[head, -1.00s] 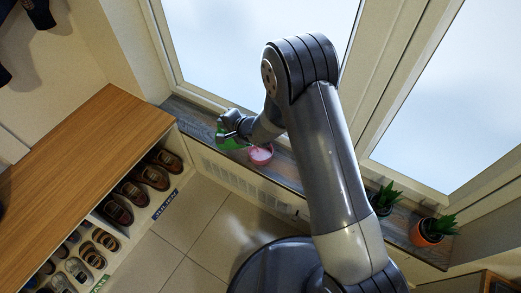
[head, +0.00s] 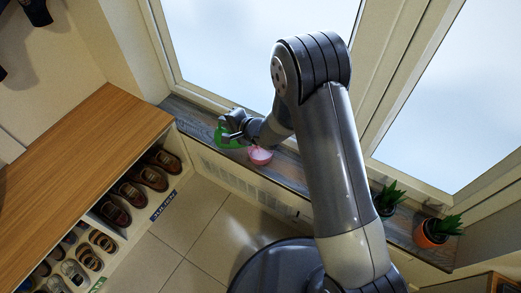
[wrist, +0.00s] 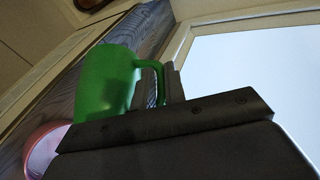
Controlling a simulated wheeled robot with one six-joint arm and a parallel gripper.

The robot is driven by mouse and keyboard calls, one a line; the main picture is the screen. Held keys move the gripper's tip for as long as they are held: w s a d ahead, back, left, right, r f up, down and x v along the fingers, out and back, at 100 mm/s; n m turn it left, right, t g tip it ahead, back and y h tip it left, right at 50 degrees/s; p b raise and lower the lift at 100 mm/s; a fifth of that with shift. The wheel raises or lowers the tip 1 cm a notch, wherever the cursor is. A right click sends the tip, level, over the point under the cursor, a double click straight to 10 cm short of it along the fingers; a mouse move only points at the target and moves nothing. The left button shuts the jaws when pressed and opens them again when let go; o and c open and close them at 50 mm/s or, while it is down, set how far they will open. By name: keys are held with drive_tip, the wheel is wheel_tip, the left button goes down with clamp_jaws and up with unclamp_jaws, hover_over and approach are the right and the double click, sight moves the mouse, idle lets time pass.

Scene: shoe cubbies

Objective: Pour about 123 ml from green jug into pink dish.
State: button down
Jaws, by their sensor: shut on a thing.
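The green jug (head: 224,140) is at the left part of the grey-brown window sill in the head view, partly covered by my gripper (head: 232,125). My gripper is shut on it. In the wrist view the jug (wrist: 105,82) stands out clearly, with its handle at my gripper's dark jaw; it looks tilted in that picture, but its true tilt is hard to judge. The pink dish (head: 260,156) sits on the sill just right of the jug, with pale pink inside. It also shows in the wrist view (wrist: 42,150), partly cut off at the lower left, close to the jug.
The sill (head: 290,172) runs along the windows. Two potted plants, one in a dark pot (head: 386,200) and one in an orange pot (head: 432,234), stand at its right. A wooden-topped shoe cubby (head: 85,165) with several shoes is at left. Tiled floor lies between.

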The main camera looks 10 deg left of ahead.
drive_tip(key=shift+d+r+y+b, duration=0.35)
drive_tip(key=shift+d+y+b, duration=0.2)
drive_tip(key=shift+b, duration=0.4)
drive_tip(key=shift+s+d+t, duration=0.1)
drive_tip(key=shift+d+t, duration=0.2)
drive_tip(key=shift+d+r, duration=0.1)
drive_tip(key=shift+d, duration=0.05)
